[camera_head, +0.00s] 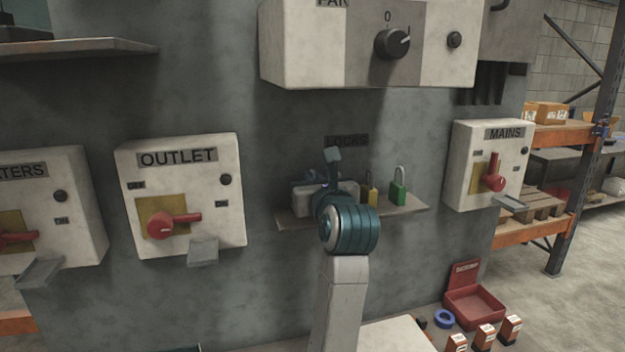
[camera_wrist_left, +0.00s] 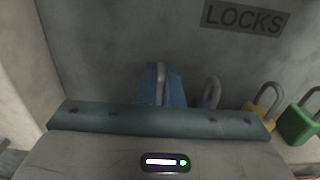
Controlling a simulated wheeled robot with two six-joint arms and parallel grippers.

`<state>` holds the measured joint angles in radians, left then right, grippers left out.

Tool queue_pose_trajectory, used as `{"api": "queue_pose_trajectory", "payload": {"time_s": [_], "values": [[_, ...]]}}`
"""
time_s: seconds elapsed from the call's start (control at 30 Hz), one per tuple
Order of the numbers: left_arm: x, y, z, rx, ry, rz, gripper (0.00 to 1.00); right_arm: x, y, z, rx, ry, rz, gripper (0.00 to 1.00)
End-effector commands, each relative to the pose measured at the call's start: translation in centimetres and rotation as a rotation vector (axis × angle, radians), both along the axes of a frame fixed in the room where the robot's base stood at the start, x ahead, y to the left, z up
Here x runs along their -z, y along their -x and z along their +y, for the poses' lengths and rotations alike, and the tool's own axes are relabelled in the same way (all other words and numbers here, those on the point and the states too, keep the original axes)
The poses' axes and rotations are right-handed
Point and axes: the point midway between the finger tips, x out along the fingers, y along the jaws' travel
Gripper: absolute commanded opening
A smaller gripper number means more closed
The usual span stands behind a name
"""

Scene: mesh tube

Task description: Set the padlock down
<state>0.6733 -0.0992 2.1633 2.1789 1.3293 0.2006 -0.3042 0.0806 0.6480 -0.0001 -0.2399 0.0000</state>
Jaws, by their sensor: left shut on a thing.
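My left gripper (camera_head: 325,186) is in front of the small shelf (camera_head: 408,208) under the LOCKS label, largely hidden behind my own wrist in the head view. In the left wrist view its blue fingers (camera_wrist_left: 162,86) are shut on a thin grey part of the padlock (camera_wrist_left: 160,84), seemingly its shackle. The padlock's body is hidden, so I cannot tell whether it touches the shelf. A grey-blue shackle (camera_wrist_left: 211,92) shows just right of the fingers. A yellow padlock (camera_head: 371,190) and a green padlock (camera_head: 398,190) stand on the shelf further right. My right gripper is not in view.
The OUTLET switch box (camera_head: 205,181) is on the wall left of the shelf, and the MAINS box (camera_head: 474,146) is to the right. A large panel box (camera_head: 345,62) juts out above. Below right are a red bin (camera_head: 473,303) and a blue ring (camera_head: 444,318).

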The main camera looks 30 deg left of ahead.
Motion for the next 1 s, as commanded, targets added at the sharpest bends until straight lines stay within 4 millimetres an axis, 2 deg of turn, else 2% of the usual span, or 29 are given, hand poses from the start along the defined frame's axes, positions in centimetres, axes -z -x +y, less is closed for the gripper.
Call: {"api": "queue_pose_trajectory", "payload": {"time_s": [0.1, 0.47, 0.6, 1.0], "values": [[0.65, 0.03, 0.0, 0.0, -0.001, 0.0, 0.0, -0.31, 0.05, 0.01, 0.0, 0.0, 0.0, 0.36], [1.14, 0.03, -0.01, 0.0, -0.001, -0.002, 0.0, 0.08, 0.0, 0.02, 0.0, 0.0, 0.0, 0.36], [1.06, 0.02, -0.02, 0.0, 0.0, -0.001, 0.28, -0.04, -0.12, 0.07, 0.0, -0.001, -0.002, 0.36], [0.74, -0.04, -0.12, 0.0, 0.001, -0.001, 0.28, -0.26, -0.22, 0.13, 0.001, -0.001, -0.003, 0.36]]}}
